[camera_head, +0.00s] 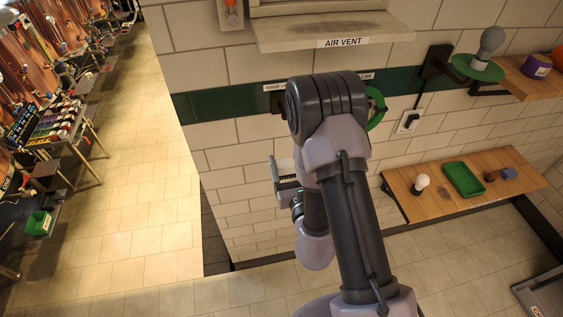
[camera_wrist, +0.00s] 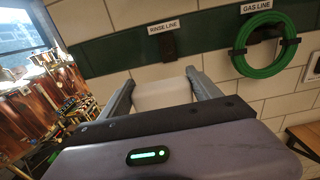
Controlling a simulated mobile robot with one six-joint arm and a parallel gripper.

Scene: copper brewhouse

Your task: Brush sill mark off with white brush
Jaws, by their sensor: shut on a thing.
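My gripper (camera_head: 283,172) is in front of the tiled wall, below the air vent sill (camera_head: 335,30). In the wrist view my gripper (camera_wrist: 161,88) is shut on a white block-like thing (camera_wrist: 165,97), which looks like the white brush. Its bristles cannot be made out there. In the head view, my arm hides part of the wall around it. The sill is a pale ledge labelled AIR VENT, well above and apart from the gripper.
A green hose coil (camera_wrist: 265,44) hangs under the GAS LINE label. A wooden shelf (camera_head: 410,202) at right bears a white bulb (camera_head: 421,183), a green tray (camera_head: 463,179) and a small brush-like thing (camera_head: 500,174). A higher shelf (camera_head: 530,86) holds a purple tub. The tiled floor at left is clear.

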